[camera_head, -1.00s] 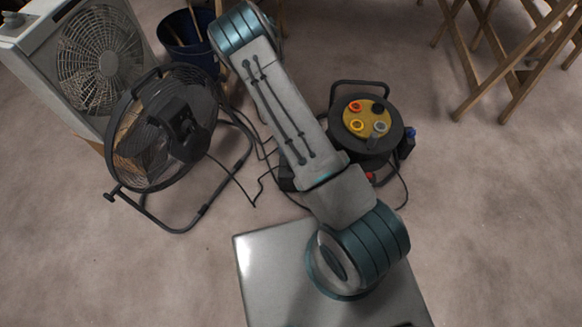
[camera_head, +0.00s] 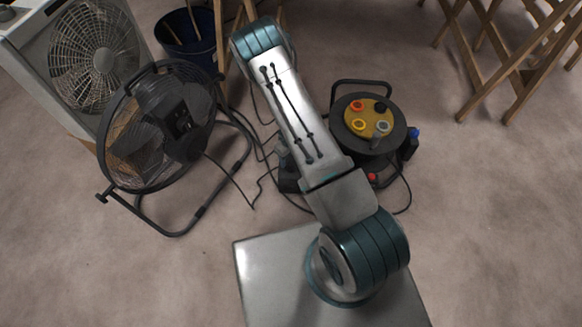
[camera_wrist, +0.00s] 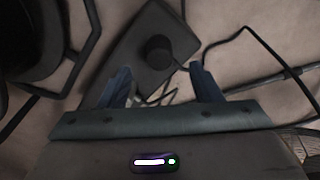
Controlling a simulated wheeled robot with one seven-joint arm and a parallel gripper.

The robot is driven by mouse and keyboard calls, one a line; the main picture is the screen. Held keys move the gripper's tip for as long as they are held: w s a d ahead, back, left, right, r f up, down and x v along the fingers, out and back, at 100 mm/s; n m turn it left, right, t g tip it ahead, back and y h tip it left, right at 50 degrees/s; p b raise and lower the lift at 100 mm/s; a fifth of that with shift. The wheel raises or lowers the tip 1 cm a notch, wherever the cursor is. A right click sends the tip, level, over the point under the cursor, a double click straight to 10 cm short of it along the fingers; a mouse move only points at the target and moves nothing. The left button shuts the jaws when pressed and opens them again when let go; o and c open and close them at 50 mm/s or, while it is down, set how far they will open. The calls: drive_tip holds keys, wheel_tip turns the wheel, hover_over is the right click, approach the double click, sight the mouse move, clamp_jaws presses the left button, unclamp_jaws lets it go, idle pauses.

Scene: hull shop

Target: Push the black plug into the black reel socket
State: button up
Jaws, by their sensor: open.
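The cable reel (camera_head: 400,135) stands right of my arm in the head view. Its yellow face (camera_head: 370,117) bears several round sockets. The black reel socket (camera_head: 380,107) is at the face's upper right. In the wrist view, a black upright cylinder (camera_wrist: 158,51), which looks like the black plug, stands on a dark flat block (camera_wrist: 140,48). My gripper (camera_wrist: 160,72) is open and empty. The cylinder lies just beyond its fingertips, roughly midway between them; I cannot tell the height gap. In the head view my arm hides the gripper and most of the block (camera_head: 288,180).
A round floor fan (camera_head: 160,125), a white box fan (camera_head: 95,55) and a blue bucket (camera_head: 188,40) stand at left. Wooden trestles (camera_head: 490,60) stand at upper right. Black cables (camera_head: 243,185) lie on the floor around the reel. The floor at right is clear.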

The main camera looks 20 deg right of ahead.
wheel_tip(320, 180, down, 5)
drive_tip(key=b, duration=0.3)
drive_tip(key=shift+s+d+f+b, duration=0.1)
drive_tip(key=shift+f+b, duration=0.05)
drive_tip(key=shift+b, duration=0.15)
drive_tip(key=shift+c, duration=0.4)
drive_tip(key=c, duration=0.9)
